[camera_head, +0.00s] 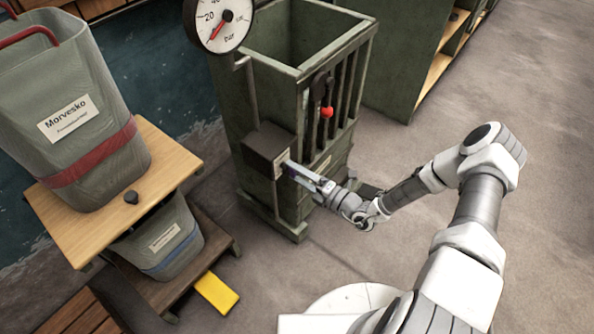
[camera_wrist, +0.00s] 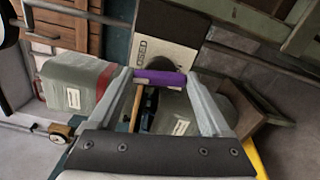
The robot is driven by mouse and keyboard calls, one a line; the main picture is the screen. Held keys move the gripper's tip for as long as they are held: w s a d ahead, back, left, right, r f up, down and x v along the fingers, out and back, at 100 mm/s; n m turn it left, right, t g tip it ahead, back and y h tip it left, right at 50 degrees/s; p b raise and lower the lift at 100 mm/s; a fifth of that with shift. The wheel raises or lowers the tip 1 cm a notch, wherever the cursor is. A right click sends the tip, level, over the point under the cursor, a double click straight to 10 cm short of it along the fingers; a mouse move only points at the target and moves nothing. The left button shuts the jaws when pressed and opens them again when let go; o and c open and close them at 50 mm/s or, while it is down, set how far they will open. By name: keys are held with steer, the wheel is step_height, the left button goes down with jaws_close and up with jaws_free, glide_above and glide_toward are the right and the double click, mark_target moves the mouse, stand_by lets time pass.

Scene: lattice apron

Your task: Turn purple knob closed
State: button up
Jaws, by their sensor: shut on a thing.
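The purple knob (camera_wrist: 160,78) is a short bar between my fingertips in the wrist view, in front of a pale plate (camera_wrist: 158,55) on a dark box. In the head view the dark box (camera_head: 268,150) is fixed to the side of the green slatted bin (camera_head: 300,70). My gripper (camera_head: 290,170) reaches that box from the right, and its fingers hide most of the knob there. In the wrist view my gripper (camera_wrist: 160,85) is shut on the knob, one finger at each end.
A gauge (camera_head: 222,22) stands on a pipe above the box. At left, a wooden stand (camera_head: 165,165) bears a grey-green bucket (camera_head: 85,100), with another bucket (camera_head: 165,240) below. A yellow block (camera_head: 217,293) lies on the floor. The floor at right is clear.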

steer(key=shift+m, duration=1)
steer(key=o, duration=1.2)
steer(key=shift+c, duration=0.2)
steer(key=shift+s+d, duration=0.1)
steer(key=p+v, duration=0.2)
steer(key=v, duration=1.5)
steer(key=shift+s+d, duration=0.1)
